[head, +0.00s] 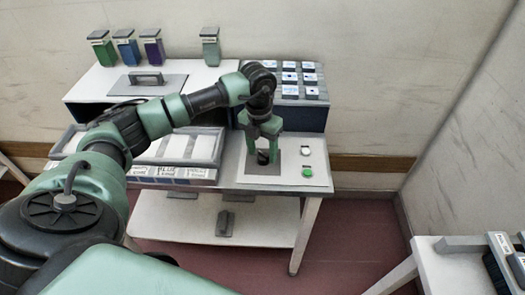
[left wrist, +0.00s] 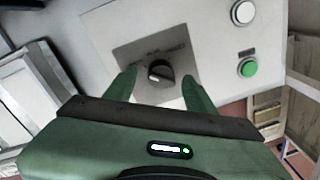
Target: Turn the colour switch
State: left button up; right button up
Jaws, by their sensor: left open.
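The colour switch is a black rotary knob (left wrist: 160,72) with a white pointer mark, set on a grey square plate (left wrist: 178,50) with lettering around it that is too small to read. In the head view the knob (head: 263,157) sits at the front right of the table, partly hidden by my gripper. My left gripper (left wrist: 160,90) is open, its green fingers pointing down on either side of the knob. It also shows in the head view (head: 262,150). I cannot tell whether the fingers touch the knob. My right gripper is not in view.
A white button (head: 306,151) and a green button (head: 307,172) are right of the knob. A labelled tray (head: 180,182) stands to the left. Coloured containers (head: 152,45) stand on the back cabinet (head: 85,88), beside a rack of small labelled blocks (head: 300,78).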

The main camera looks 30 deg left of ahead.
pick_arm(q)
jog(key=shift+f, duration=0.65)
jog(key=shift+d, duration=0.1)
grip_shut()
